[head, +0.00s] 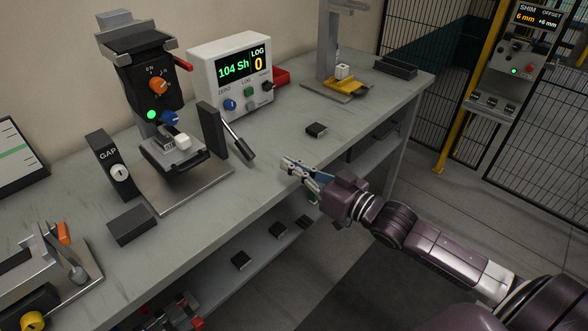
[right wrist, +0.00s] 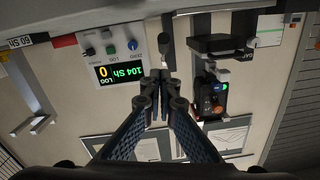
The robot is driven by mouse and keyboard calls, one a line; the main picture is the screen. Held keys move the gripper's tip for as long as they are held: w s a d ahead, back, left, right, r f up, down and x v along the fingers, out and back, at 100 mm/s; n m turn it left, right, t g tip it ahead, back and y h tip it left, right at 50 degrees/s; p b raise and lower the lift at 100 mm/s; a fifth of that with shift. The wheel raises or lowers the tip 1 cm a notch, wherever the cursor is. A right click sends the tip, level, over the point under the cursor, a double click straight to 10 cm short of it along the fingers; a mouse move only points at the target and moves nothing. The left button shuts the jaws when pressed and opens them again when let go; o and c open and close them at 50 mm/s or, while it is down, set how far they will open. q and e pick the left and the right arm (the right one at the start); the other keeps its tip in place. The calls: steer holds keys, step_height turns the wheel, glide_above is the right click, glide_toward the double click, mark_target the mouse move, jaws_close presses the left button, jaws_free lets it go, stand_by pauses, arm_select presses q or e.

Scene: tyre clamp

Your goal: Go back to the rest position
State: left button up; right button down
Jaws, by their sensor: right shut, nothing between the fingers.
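My right gripper (head: 290,165) is shut and empty. Its arm comes in from the lower right in the head view, and the gripper hangs over the front edge of the grey bench (head: 206,235), apart from the things on it. In the right wrist view the fingertips (right wrist: 160,76) meet, with nothing between them. The tester (head: 160,125) with its orange knob, green light and black lever stands to the left of the gripper. The display box (head: 228,62) behind reads "104 Sh" and "LOG 0". My left gripper is not in view.
A small black block (head: 316,130) lies on the bench near the gripper. A GAP box (head: 112,165) and a dark block (head: 132,225) stand at left. A stand with a yellow base (head: 346,86) is at the back. Small blocks lie on the lower shelf. Floor shows at right.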

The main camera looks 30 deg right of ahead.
steer(key=shift+s+d+f, duration=0.1)
steer(key=shift+s, duration=0.2)
stand_by(0.4)
steer(key=s+a+f+g+h, duration=0.3)
steer(key=s+f, duration=0.2)
steer(key=f, duration=0.5)
steer(key=s+a+f+g+h, duration=0.15)
steer(key=s+f+g, duration=0.4)
steer(key=s, duration=0.65)
steer(key=s+f+g+h, duration=0.2)
steer(key=s+f+g, duration=0.4)
steer(key=s, duration=0.5)
step_height(320, 180, down, 28)
steer(key=s, duration=0.2)
steer(key=s+d+f, duration=0.3)
steer(key=s+f, duration=1.2)
steer(key=s, duration=0.2)
steer(key=shift+f+g, duration=0.25)
steer(key=shift+g, duration=0.2)
